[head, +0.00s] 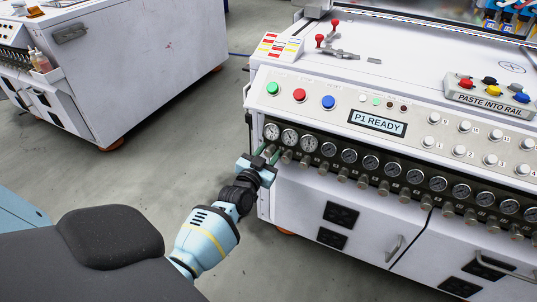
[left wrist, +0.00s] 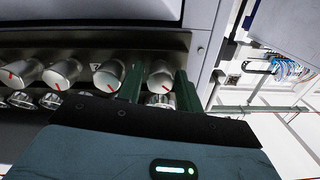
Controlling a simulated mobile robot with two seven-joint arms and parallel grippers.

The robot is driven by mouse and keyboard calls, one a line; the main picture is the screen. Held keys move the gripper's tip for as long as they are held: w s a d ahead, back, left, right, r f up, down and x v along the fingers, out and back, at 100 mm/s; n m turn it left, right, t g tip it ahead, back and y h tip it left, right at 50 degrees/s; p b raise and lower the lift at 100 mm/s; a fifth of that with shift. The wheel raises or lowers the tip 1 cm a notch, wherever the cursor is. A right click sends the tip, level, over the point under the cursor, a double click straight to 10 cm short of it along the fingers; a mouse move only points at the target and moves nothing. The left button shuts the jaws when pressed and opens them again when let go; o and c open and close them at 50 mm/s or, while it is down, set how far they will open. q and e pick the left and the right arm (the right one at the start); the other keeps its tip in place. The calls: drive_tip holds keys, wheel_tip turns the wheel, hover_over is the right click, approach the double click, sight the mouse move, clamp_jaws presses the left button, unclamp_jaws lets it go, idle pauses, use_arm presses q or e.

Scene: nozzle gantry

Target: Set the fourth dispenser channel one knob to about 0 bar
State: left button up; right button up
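A row of grey metal knobs (head: 343,176) runs along the machine's front under a row of round gauges (head: 371,162). I cannot read which knob is the fourth dispenser's channel one. My left gripper (head: 269,154) is at the left end of this row. In the left wrist view its two green fingers (left wrist: 159,88) stand apart, one on each side of the end knob (left wrist: 161,74). I cannot tell whether they touch it. That knob and its neighbours (left wrist: 109,76) carry red marker lines. The gauge needles are too small to read. My right gripper is not in view.
Above the gauges are green, red and blue buttons (head: 299,95) and a display (head: 377,123) reading "P1 READY". Neighbouring knobs sit close beside my left fingers. Cabinet handles (head: 395,248) stick out below. Another white machine (head: 140,70) stands at the left, with open floor between.

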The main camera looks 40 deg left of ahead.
use_arm(q)
drive_tip(key=shift+c, duration=0.2)
drive_tip(key=c, duration=0.7)
drive_tip(key=shift+o, duration=0.3)
drive_tip(key=shift+n, duration=0.3)
drive_tip(key=shift+n+p, duration=0.3)
drive_tip(key=shift+n, duration=0.7)
drive_tip(key=n, duration=0.3)
drive_tip(key=shift+n, duration=0.3)
drive_tip(key=n, duration=0.5)
drive_tip(key=shift+f, duration=0.1)
drive_tip(key=n, duration=0.5)
drive_tip(key=shift+a+n, duration=0.1)
drive_tip(key=shift+n, duration=0.3)
drive_tip(key=shift+b, duration=0.3)
